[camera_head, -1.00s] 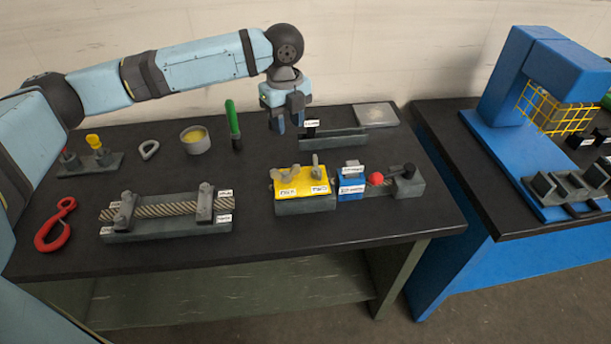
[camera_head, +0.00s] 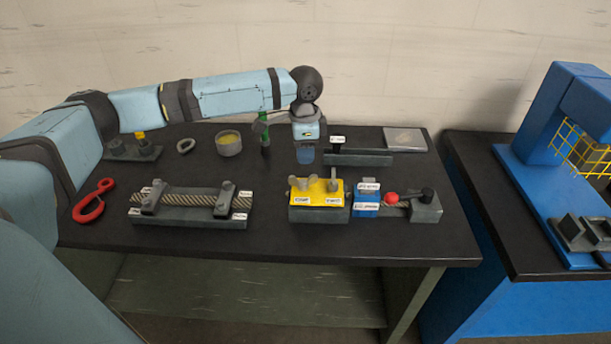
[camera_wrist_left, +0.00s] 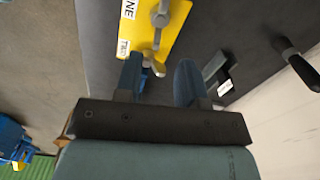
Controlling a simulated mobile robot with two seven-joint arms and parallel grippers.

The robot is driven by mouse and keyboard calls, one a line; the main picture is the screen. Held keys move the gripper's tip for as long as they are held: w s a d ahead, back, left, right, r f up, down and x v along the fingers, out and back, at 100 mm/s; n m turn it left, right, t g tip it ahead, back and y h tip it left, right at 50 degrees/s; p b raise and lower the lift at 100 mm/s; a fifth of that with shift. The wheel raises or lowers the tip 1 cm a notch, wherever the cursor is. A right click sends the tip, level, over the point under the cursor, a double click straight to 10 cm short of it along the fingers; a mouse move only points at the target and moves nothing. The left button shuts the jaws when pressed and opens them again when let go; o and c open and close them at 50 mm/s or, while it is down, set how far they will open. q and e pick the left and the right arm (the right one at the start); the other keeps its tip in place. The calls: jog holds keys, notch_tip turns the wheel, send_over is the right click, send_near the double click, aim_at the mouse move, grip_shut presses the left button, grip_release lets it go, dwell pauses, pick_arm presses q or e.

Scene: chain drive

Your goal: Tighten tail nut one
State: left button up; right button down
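A yellow plate (camera_head: 319,199) sits on a grey block in the table's middle right; its left label seems to read ONE, its right TWO. A grey winged nut (camera_head: 298,183) stands by the left label, another (camera_head: 333,182) by the right one. In the left wrist view, the nut by ONE (camera_wrist_left: 160,18) is farther off and the nut by TWO (camera_wrist_left: 152,64) is close ahead of the fingers. My left gripper (camera_head: 305,158) hangs behind the yellow plate, blue fingers down. The left wrist view shows its fingers (camera_wrist_left: 162,80) apart, with nothing between them.
A blue block (camera_head: 366,197) with a red ball and lever stands right of the plate. A rope clamp (camera_head: 190,217) and red hook (camera_head: 93,201) lie left. A cup (camera_head: 228,144) and a grey bar fixture (camera_head: 358,158) stand behind. The table's front strip is clear.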

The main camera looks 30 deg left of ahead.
aim_at(305, 175)
pick_arm(q)
notch_tip(305, 175, down, 8)
jog(key=shift+f, duration=0.15)
dwell(0.3)
grip_shut()
